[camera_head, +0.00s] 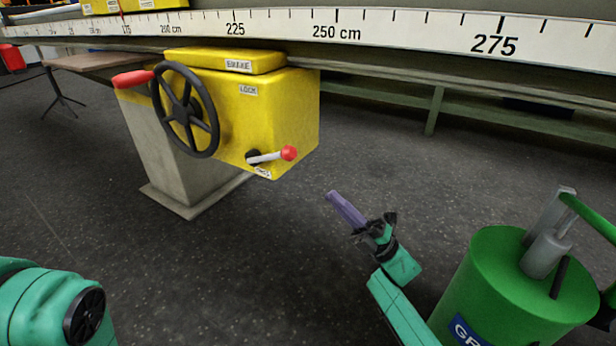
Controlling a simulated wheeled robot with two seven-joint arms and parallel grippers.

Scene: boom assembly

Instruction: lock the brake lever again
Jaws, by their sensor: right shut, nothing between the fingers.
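The brake lever (268,157) is a short pale rod with a red knob on the lower front of the yellow brake box (293,105). It points to the right and slightly up from its dark pivot. A label reading LOCK sits higher on the same face. A small label just below the pivot is too small to read. My right gripper (333,196) is below and to the right of the lever, apart from it. Its slim purple fingers are shut together, empty, pointing up and left. Only a teal part of my left arm shows at the lower left; its gripper is out of view.
The box stands on a grey pedestal (172,160). A long scale beam (400,30) runs above. A green drum (515,285) stands at the lower right. Open floor surrounds my right gripper.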

